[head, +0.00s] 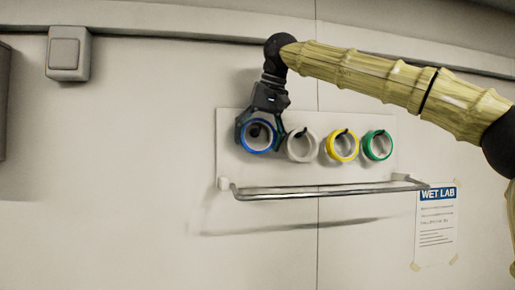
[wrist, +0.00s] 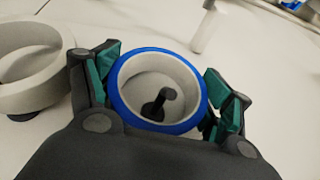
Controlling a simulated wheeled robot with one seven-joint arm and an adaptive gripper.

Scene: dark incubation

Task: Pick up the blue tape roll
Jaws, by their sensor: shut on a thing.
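The blue tape roll (head: 258,150) is a ring with a blue outer band and a pale core, at the left end of a row of rolls on a white wall board. My gripper (head: 259,140) reaches it from above, with a finger on either side. In the wrist view the blue tape roll (wrist: 117,97) sits between the green-padded fingers of my gripper (wrist: 158,92), which are shut on its outer sides. A dark hook (wrist: 160,103) shows inside the roll's opening, so the roll is still around its peg.
A white roll (head: 302,145) hangs close to the right, also large in the wrist view (wrist: 22,80). Yellow (head: 328,147) and green (head: 367,147) rolls hang further right. A metal rail (head: 320,190) runs below the board (head: 228,172). A WET LAB sheet (head: 436,225) is at lower right.

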